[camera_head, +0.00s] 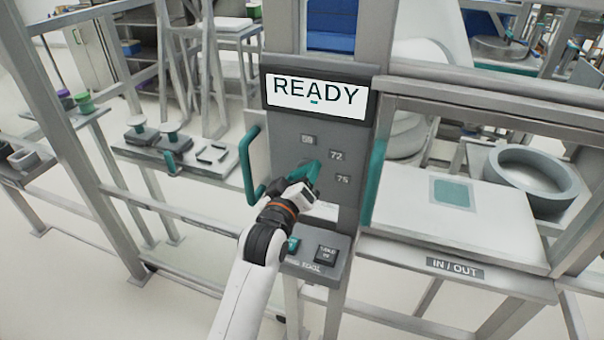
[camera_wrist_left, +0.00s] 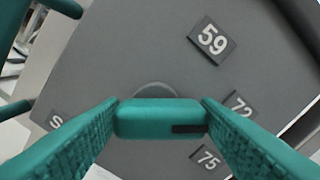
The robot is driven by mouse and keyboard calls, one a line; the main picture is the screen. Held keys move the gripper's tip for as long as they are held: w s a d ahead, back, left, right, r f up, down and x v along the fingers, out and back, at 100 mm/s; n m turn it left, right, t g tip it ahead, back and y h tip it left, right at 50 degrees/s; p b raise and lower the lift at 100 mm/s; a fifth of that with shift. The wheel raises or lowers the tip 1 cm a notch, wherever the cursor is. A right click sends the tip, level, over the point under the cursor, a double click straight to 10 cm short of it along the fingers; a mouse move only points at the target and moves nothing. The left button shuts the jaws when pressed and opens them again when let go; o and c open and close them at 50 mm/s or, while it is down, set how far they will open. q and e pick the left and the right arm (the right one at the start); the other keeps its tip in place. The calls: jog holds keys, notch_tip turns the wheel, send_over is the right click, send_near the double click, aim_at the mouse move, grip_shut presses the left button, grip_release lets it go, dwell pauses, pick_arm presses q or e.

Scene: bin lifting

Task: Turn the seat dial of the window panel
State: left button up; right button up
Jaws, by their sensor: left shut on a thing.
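The window panel (camera_head: 290,144) is a grey upright box with a lit screen (camera_head: 316,96) reading READY. Its plates read 59, 72 and 75; the 59 plate (camera_wrist_left: 212,40), the 72 plate (camera_wrist_left: 238,104) and the 75 plate (camera_wrist_left: 208,158) show in the left wrist view. The seat dial (camera_wrist_left: 160,118) is a teal bar with a dark mark at its right end. My left gripper (camera_head: 308,174) is at the panel front, its teal fingers shut on the dial from both sides. The dial is mostly hidden by the gripper in the head view. My right gripper is not in view.
A teal handle (camera_head: 248,172) stands at the panel's left edge. A ledge with buttons (camera_head: 326,254) juts out below the dial. A white IN/OUT shelf (camera_head: 460,224) lies to the right, and a shelf with tools (camera_head: 180,155) to the left.

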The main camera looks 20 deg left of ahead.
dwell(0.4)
pick_arm(q)
jog(key=o, duration=1)
jog(key=shift+s+a+b, duration=0.2)
jog(key=shift+s+b, duration=1.25)
jog(key=shift+s, duration=4.6)
